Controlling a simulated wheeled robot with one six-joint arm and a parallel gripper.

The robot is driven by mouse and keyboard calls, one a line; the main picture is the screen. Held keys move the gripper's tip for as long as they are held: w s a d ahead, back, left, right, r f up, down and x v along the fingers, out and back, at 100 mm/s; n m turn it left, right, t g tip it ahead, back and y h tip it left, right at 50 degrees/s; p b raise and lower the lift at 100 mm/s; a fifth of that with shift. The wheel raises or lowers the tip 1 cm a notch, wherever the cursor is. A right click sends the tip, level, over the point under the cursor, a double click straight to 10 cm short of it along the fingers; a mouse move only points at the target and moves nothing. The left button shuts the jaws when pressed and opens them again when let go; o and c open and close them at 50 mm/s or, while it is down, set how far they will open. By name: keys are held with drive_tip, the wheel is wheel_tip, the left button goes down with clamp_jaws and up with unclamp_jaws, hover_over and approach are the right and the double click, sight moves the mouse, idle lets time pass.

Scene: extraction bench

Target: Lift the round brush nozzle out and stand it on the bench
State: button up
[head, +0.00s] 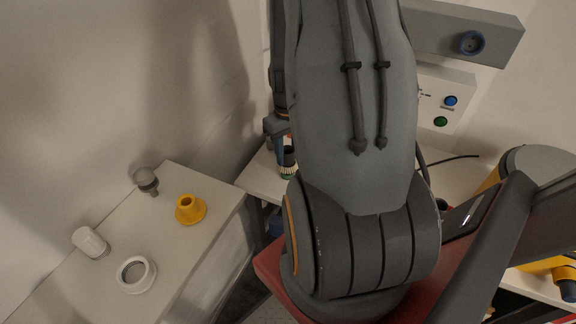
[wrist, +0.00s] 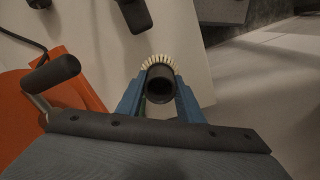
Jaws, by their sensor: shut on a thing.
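The round brush nozzle (wrist: 160,86) shows in the wrist view as a black open tube with a ring of cream bristles along its far side. My gripper (wrist: 160,98) has its two blue fingers on either side of the tube and is shut on it. In the head view a dark piece with pale bristles (head: 288,170) shows just left of my arm, over the bench (head: 258,178); it appears to be the same nozzle. My arm hides most of the gripper there. I cannot tell whether the nozzle touches anything below.
A side cabinet (head: 150,220) at the left carries a yellow flanged piece (head: 190,209), a white ring (head: 135,274), a white fitting (head: 90,242) and a grey knob-like piece (head: 146,180). A box with blue and green buttons (head: 440,100) stands behind. An orange thing (wrist: 75,90) lies left in the wrist view.

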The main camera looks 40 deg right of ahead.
drive_tip(key=shift+r+p, duration=1.1)
drive_tip(key=shift+r, duration=0.25)
